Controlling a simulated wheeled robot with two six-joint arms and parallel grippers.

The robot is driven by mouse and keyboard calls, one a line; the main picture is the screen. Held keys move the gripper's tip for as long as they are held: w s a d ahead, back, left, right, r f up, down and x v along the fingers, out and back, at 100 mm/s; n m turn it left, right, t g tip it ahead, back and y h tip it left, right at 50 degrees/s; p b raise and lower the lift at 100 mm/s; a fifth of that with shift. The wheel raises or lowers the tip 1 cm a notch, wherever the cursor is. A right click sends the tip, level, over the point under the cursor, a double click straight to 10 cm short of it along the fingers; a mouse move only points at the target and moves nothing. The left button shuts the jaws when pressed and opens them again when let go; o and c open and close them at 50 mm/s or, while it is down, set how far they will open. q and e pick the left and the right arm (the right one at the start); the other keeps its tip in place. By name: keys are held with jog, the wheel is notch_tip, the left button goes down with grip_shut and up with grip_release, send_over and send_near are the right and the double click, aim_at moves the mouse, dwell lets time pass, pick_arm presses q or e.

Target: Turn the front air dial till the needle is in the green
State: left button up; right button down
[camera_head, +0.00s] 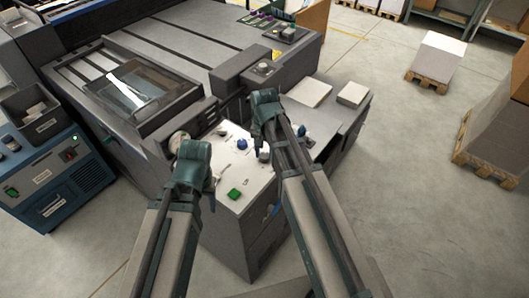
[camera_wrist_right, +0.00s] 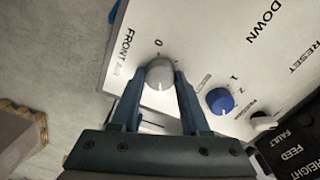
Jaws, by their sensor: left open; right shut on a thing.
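The front air dial (camera_wrist_right: 158,74) is a round light grey knob with a pale pointer line, beside the printed words FRONT AIR and a 0 mark. The fingers of my right gripper (camera_wrist_right: 160,88) are on both sides of it, shut on it. In the head view my right gripper (camera_head: 264,152) is over the control panel (camera_head: 226,172), and the dial is hidden there. A round pale-faced gauge (camera_head: 178,141) is behind my left arm; its needle and green zone are too small to read. My left gripper (camera_head: 211,196) is open near the panel's left edge.
A blue knob (camera_wrist_right: 220,101) sits close to the right finger, and it also shows in the head view (camera_head: 242,144). A green button (camera_head: 234,194) is at the panel's front. A blue cabinet (camera_head: 58,180) stands left. Floor at right is clear up to the pallets.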

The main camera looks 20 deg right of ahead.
aim_at(265, 155)
jog(key=shift+m, duration=1)
jog(key=shift+c, duration=1.9)
grip_release()
jog(key=shift+r, duration=0.1)
notch_tip(265, 155, up, 14)
jog(key=p, duration=1.3)
jog(key=shift+f+p, duration=0.2)
jog(key=shift+p, duration=0.2)
